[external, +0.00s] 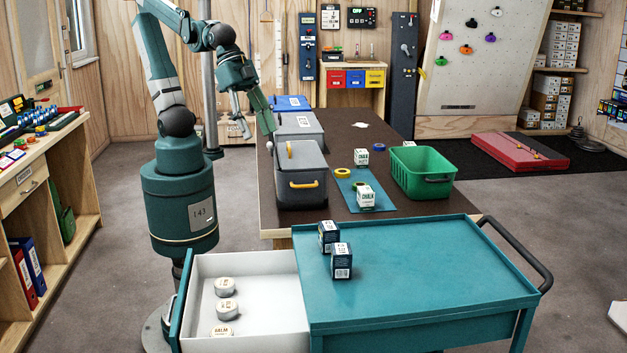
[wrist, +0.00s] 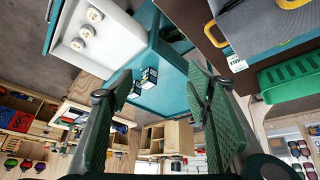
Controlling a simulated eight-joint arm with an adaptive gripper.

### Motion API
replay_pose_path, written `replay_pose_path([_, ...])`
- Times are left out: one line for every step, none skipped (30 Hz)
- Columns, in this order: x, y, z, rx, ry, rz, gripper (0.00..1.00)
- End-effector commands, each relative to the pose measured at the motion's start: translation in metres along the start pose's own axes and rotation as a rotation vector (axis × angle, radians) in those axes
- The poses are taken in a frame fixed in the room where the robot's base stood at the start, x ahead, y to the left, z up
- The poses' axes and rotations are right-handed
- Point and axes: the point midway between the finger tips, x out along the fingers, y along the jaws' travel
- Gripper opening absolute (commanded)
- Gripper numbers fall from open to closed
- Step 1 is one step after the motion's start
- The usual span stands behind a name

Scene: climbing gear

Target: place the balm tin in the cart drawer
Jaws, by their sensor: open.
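Three round, pale balm tins lie in the open cart drawer (external: 275,272), in a row along its left side: a far tin (external: 225,287), a middle tin (external: 227,309) and a near tin (external: 222,331) whose label reads BALM. The drawer is white inside, and also shows at the top left of the wrist view (wrist: 115,38) with the tins in it. My gripper (external: 250,118) is open and empty, high beside the grey boxes and well away from the drawer. Its two green fingers stand wide apart in the wrist view (wrist: 163,90). I see no balm tin outside the drawer.
The teal cart top (external: 410,275) carries two dark boxes (external: 335,250). The dark table behind holds a grey case with a yellow handle (external: 300,178), a green basket (external: 423,172), chalk boxes (external: 366,197) and tape rolls. The cart top's right side is clear.

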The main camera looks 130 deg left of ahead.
Motion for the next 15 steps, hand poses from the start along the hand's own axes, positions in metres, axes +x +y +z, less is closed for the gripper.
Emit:
replay_pose_path([-0.003,-0.006,0.008,-0.003,0.009,-0.004,0.49])
replay_pose_path([-0.005,-0.009,0.012,-0.002,0.015,-0.006,0.49])
replay_pose_path([-0.008,-0.013,0.017,-0.001,0.022,-0.008,0.49])
replay_pose_path([-0.009,-0.017,0.021,0.000,0.027,-0.010,0.49])
replay_pose_path([-0.011,-0.020,0.025,0.000,0.032,-0.013,0.49])
replay_pose_path([-0.013,-0.023,0.031,0.000,0.039,-0.015,0.49])
replay_pose_path([-0.014,-0.026,0.035,0.001,0.045,-0.017,0.49])
replay_pose_path([-0.015,-0.029,0.038,0.002,0.050,-0.020,0.49])
replay_pose_path([-0.017,-0.033,0.044,0.002,0.057,-0.023,0.49])
replay_pose_path([-0.018,-0.035,0.048,0.002,0.061,-0.025,0.49])
replay_pose_path([-0.019,-0.037,0.051,0.003,0.066,-0.027,0.49])
replay_pose_path([-0.020,-0.040,0.056,0.004,0.072,-0.030,0.49])
replay_pose_path([-0.021,-0.042,0.058,0.005,0.076,-0.032,0.49])
replay_pose_path([-0.021,-0.044,0.061,0.006,0.080,-0.034,0.49])
replay_pose_path([-0.022,-0.046,0.064,0.006,0.085,-0.036,0.49])
